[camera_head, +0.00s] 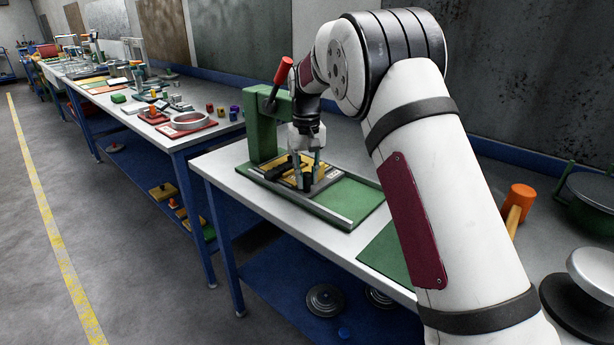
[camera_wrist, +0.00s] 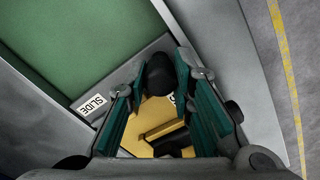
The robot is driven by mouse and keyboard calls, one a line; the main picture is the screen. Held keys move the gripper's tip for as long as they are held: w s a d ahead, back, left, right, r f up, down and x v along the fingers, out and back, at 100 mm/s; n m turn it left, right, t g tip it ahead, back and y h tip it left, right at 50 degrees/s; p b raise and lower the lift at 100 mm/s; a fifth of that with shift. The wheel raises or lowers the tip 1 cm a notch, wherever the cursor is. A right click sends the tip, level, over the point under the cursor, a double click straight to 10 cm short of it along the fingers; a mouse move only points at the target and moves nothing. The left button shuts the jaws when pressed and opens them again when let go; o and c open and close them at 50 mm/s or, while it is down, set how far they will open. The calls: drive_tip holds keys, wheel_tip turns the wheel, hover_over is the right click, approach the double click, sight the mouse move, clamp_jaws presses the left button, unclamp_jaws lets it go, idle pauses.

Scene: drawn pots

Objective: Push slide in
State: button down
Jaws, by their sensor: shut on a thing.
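The slide is a grey plate (camera_wrist: 118,82) with a white SLIDE label, seen left of my fingers in the wrist view. A yellow part with black pieces lies by it, partly hidden by my fingers. A round black knob (camera_wrist: 160,72) stands between my teal fingers. My gripper (camera_head: 305,176) points down over the slide and is shut on the knob; it also shows in the wrist view (camera_wrist: 159,85). The slide sits on a green base (camera_head: 352,200) with grey rails, in front of a green press (camera_head: 263,130) with a red-handled lever (camera_head: 281,75).
The white bench top (camera_head: 222,165) is mostly clear around the fixture. A green mat (camera_head: 385,255), an orange-headed mallet (camera_head: 520,197) and a dark green pot (camera_head: 590,200) lie to the right. Another bench with parts stands at the left, beyond a gap.

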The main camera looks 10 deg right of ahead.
drive_tip(key=shift+w+a+r, duration=0.15)
drive_tip(key=shift+w+a, duration=0.1)
drive_tip(key=c, duration=1.4)
unclamp_jaws()
wheel_tip(320, 180, up, 12)
